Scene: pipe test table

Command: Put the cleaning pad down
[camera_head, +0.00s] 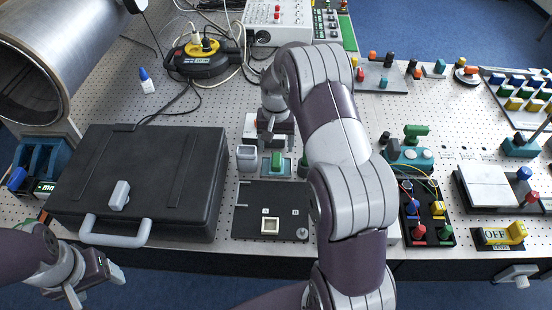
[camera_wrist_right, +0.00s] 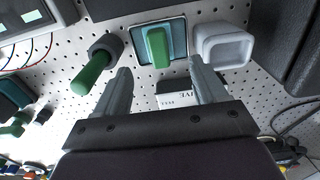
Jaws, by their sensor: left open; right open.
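A small green block (camera_head: 276,162), which I take to be the cleaning pad, sits in a teal square tray (camera_head: 265,168) near the table's middle. It also shows in the right wrist view (camera_wrist_right: 156,45), upright in the teal tray (camera_wrist_right: 178,30). My right gripper (camera_head: 278,143) is open just behind it. In the wrist view my right gripper's fingertips (camera_wrist_right: 160,70) are spread with nothing between them, and the green block lies beyond them, apart from both. My left gripper (camera_head: 97,287) is open and empty in front of the table, below the black case.
A white open cup (camera_head: 246,156) stands left of the tray, and a green-topped dark peg (camera_wrist_right: 97,68) stands on its other side. A black panel (camera_head: 250,212) lies in front. The black case (camera_head: 145,175) fills the left. My right arm hides part of the middle.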

